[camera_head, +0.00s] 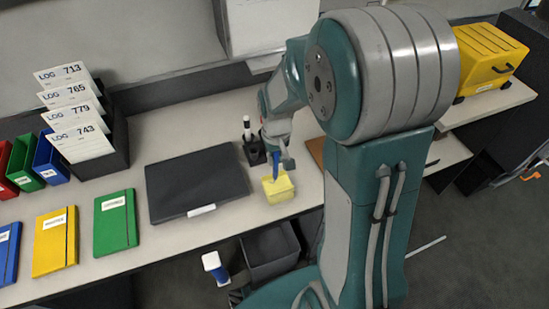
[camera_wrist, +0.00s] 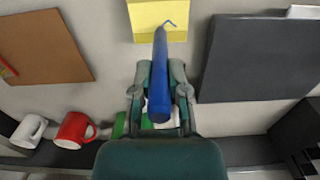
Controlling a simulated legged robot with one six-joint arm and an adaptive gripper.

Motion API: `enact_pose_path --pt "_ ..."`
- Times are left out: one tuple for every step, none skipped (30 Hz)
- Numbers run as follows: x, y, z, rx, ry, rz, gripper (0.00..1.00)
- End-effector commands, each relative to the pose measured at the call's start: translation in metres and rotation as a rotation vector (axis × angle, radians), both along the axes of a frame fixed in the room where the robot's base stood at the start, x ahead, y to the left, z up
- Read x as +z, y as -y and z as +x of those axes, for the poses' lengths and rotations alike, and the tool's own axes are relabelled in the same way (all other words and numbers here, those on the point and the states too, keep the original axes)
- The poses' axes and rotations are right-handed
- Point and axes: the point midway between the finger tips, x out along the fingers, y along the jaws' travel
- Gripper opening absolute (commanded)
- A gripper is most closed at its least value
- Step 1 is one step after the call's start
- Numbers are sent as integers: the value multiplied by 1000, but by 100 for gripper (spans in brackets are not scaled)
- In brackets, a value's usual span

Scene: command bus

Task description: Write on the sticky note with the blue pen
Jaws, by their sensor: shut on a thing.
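The blue pen (camera_wrist: 160,75) is held between the fingers of my gripper (camera_wrist: 161,85), which is shut on it. In the head view the pen (camera_head: 276,163) stands nearly upright below my gripper (camera_head: 277,150), its lower end over the yellow sticky note (camera_head: 280,189). In the wrist view the pen's far end lies over the sticky note (camera_wrist: 148,22), and a short blue stroke shows on the note beside it. Whether the tip touches the paper, I cannot tell. Part of the note is cut off by the top edge of the wrist view.
A dark closed laptop-like slab (camera_head: 195,180) lies left of the note. A black pen holder (camera_head: 254,152) with a marker stands behind it. A brown board (camera_wrist: 45,47) and red mug (camera_wrist: 74,130) show in the wrist view. A dark bin (camera_head: 270,250) is below the desk edge.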

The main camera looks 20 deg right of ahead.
Motion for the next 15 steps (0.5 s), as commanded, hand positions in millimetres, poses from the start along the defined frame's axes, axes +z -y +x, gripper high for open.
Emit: enact_pose_path --pt "0 0 0 0 0 0 0" --pt "0 0 0 0 0 0 0" --pt "0 0 0 0 0 0 0" --pt "0 0 0 0 0 0 0" --pt "0 0 0 0 0 0 0" --pt "0 0 0 0 0 0 0" --pt "0 0 0 0 0 0 0" --pt "0 0 0 0 0 0 0" --pt "0 1 0 0 0 0 0" --pt "0 1 -1 0 0 0 0" --pt "0 2 -1 0 0 0 0" --pt "0 2 -2 0 0 0 0" --pt "0 3 -2 0 0 0 0" --pt "0 3 -3 0 0 0 0" --pt "0 4 -3 0 0 0 0"
